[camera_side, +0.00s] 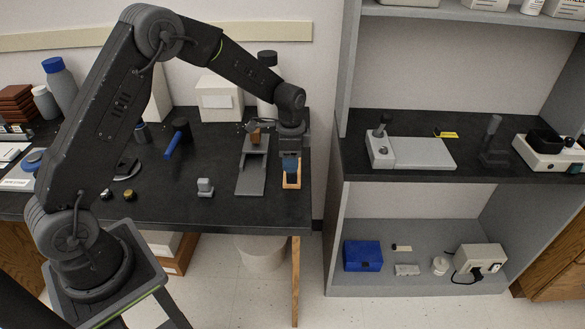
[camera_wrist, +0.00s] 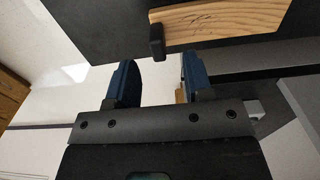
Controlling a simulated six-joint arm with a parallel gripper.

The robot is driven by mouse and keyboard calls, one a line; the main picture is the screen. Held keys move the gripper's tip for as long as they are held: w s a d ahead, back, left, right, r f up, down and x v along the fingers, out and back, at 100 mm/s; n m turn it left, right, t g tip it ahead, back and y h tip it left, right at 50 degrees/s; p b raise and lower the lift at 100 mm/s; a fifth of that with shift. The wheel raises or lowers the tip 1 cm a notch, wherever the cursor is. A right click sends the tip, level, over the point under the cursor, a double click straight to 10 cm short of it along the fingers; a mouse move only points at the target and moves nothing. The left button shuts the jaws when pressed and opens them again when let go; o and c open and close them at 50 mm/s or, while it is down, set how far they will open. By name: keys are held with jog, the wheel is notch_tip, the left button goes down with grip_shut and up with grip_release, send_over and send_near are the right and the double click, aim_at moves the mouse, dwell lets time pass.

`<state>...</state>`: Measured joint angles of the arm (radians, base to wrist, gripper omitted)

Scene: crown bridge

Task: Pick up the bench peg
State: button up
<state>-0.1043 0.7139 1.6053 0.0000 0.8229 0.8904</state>
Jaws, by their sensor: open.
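A tan wooden piece, which looks like the bench peg (camera_side: 291,186), lies on the black bench near its right edge in the side view. In the wrist view a wooden bench peg (camera_wrist: 225,28) shows beyond my fingertips, with a small dark block at its left end. My gripper (camera_side: 290,166) points down over the wooden piece in the side view, and its blue fingers hide part of it. In the wrist view my gripper (camera_wrist: 158,68) has its fingers apart with nothing between them. I cannot tell the exact gap between fingers and wood.
A grey sloped stand (camera_side: 251,178) with a brown block (camera_side: 255,138) is close to the left of my gripper. A small grey block (camera_side: 205,187) and a blue-handled tool (camera_side: 175,142) are farther left. A grey shelf unit (camera_side: 340,220) stands right of the bench.

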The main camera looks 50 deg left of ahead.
aim_at(292, 182)
jog(key=shift+d+f, duration=0.2)
jog(key=shift+f, duration=2.7)
jog(key=shift+c, duration=0.5)
grip_shut()
